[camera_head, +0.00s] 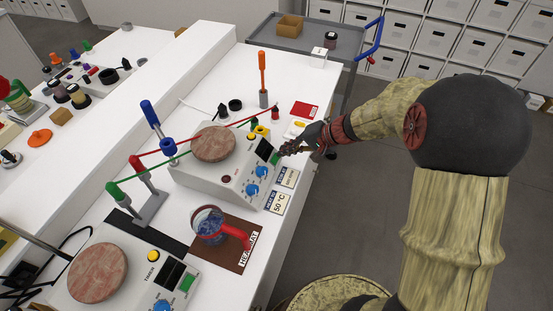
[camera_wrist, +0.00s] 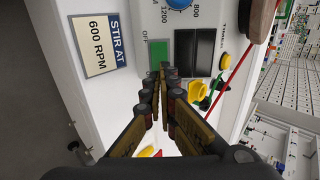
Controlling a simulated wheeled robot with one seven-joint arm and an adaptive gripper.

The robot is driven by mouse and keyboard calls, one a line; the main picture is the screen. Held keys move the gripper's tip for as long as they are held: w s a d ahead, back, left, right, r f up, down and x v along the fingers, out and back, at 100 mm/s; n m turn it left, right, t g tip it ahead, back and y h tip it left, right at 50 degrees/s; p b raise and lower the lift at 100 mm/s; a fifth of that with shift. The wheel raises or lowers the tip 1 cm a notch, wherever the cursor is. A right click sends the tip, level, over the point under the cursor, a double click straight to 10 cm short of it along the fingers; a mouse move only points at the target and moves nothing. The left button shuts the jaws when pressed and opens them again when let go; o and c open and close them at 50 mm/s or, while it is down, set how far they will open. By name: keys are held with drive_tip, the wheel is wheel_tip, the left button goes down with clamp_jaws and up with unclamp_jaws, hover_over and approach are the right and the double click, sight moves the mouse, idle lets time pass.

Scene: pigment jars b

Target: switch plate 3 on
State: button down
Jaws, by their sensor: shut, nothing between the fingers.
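A white hotplate stirrer (camera_head: 222,178) with a round reddish top (camera_head: 213,143) stands on the bench. Its front panel has blue knobs (camera_head: 252,190), a dark display (camera_head: 265,149) and a green switch (camera_head: 275,158). The green switch also shows in the wrist view (camera_wrist: 160,54), beside dark display panels (camera_wrist: 196,52). My gripper (camera_head: 284,149) is at the panel's right end, close to the switch. In the wrist view my gripper (camera_wrist: 168,74) is shut and empty, its tips just below the switch. I cannot tell whether they touch it. No plate number is readable.
A second hotplate (camera_head: 125,275) stands at lower left. Cards, including "STIR AT 600 RPM" (camera_wrist: 103,45), lie beside the stirrer. An orange-handled tool (camera_head: 263,80) stands behind.

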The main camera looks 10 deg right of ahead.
drive_tip(key=shift+w+a+f+b, duration=0.15)
drive_tip(key=shift+a+f+b, duration=0.1)
drive_tip(key=shift+f+b, duration=0.05)
drive_tip(key=shift+r, duration=0.15)
drive_tip(key=p+v, duration=0.1)
drive_tip(key=v, duration=1.4)
drive_tip(key=shift+d+r, duration=0.25)
drive_tip(key=shift+d, duration=0.05)
